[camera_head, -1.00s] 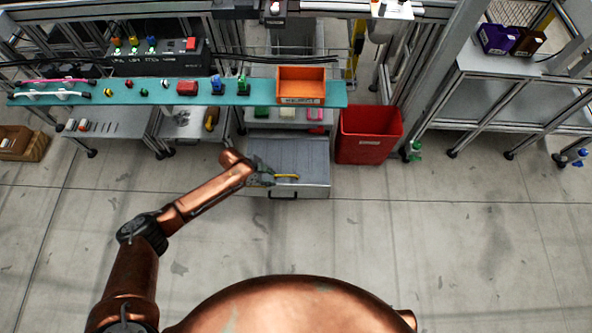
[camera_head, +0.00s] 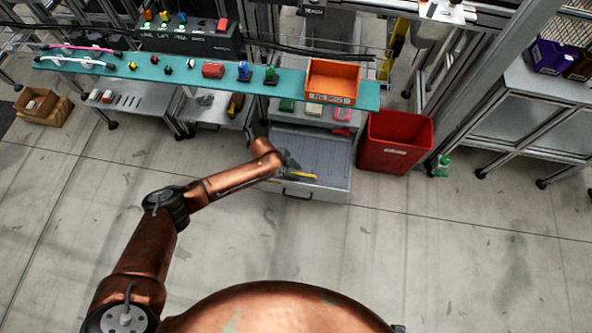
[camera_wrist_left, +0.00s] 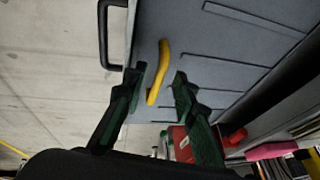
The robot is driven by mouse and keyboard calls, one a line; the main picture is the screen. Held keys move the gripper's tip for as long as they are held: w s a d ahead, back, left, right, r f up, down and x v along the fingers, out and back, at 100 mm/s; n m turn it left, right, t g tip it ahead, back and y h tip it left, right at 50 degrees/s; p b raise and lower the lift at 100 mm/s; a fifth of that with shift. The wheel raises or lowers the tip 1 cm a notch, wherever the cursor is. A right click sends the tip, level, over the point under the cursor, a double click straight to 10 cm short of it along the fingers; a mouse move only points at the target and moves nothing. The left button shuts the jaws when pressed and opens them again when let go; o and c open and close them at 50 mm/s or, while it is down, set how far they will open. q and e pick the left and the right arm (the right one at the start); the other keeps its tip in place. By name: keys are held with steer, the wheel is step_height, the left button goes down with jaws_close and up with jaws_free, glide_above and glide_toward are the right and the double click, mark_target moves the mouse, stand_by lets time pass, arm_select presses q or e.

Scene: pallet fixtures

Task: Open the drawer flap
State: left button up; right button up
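The drawer flap (camera_head: 325,152) is a grey ribbed panel on top of a low grey drawer unit. It looks closed and flat. A yellow handle (camera_head: 303,177) sits near its front left, and a black pull (camera_head: 297,196) is on the unit's front face. My left gripper (camera_head: 289,163) is at the flap's left front, beside the yellow handle. In the left wrist view the dark green fingers (camera_wrist_left: 157,77) are open, one on each side of the yellow handle (camera_wrist_left: 162,62). Whether they touch it I cannot tell. My right gripper is out of view.
A red bin (camera_head: 397,143) stands close to the drawer's right. A teal shelf (camera_head: 130,68) with an orange tray (camera_head: 333,81) runs above and behind. Pink and green items sit behind the flap. The floor (camera_head: 420,265) in front is clear.

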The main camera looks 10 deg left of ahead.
arm_select(q)
steer(key=shift+d+f, duration=0.1)
jaws_close()
stand_by(0.3)
stand_by(0.4)
